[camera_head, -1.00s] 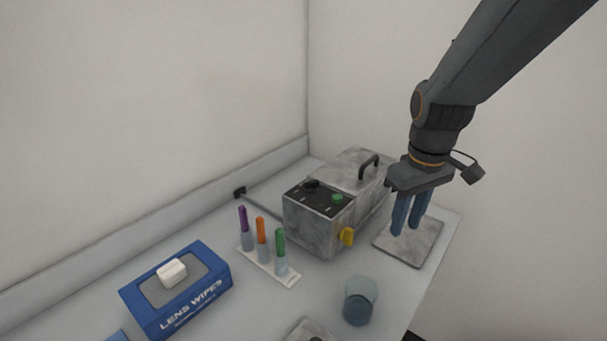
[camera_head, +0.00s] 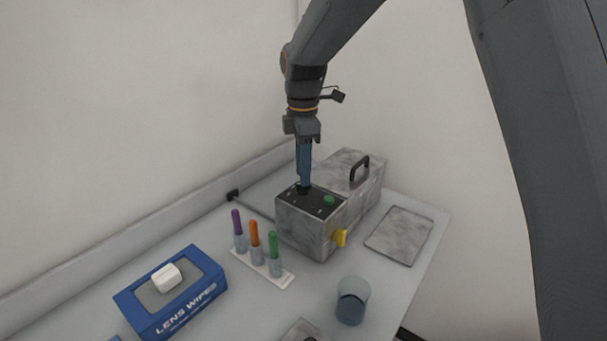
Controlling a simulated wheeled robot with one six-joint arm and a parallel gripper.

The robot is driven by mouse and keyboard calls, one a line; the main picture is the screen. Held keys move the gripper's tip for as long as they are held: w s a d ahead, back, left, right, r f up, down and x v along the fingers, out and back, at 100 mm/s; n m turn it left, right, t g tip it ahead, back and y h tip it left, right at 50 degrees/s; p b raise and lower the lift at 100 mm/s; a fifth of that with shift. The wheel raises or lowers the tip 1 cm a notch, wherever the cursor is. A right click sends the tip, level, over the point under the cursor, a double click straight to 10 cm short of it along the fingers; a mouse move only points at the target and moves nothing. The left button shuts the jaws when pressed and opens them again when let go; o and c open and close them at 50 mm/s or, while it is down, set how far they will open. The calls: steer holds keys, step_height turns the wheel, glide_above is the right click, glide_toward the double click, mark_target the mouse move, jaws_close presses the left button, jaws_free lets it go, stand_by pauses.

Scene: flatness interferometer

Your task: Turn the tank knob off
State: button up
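The tank (camera_head: 310,239) is a grey metal box on the bench, with a dark control panel (camera_head: 327,210) on its front top. A black knob (camera_head: 303,190) sits at the panel's back left, mostly hidden by my fingers. A green button (camera_head: 329,199) is to its right, and a yellow tap (camera_head: 340,238) is on the tank's side. My gripper (camera_head: 304,184) points straight down with its blue fingertips at the black knob. The fingers overlap in this view, so I cannot tell whether they grip the knob.
A rack (camera_head: 264,268) of purple, orange and green capped tubes stands in front of the tank. A lens wipes box (camera_head: 171,292) is at the left, a glass beaker (camera_head: 352,300) at the front. A flat grey plate (camera_head: 399,236) lies right of the tank. The tank's lid has a black handle (camera_head: 359,166).

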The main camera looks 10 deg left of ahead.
steer(key=shift+f, duration=1.25)
jaws_close()
steer(key=shift+m+p, duration=0.3)
steer(key=shift+m, duration=0.2)
steer(key=m, duration=0.3)
steer(key=shift+r+m+p, duration=0.1)
steer(key=shift+m+p, duration=0.2)
steer(key=shift+m, duration=0.1)
steer(key=m, duration=0.5)
steer(key=shift+p, duration=0.3)
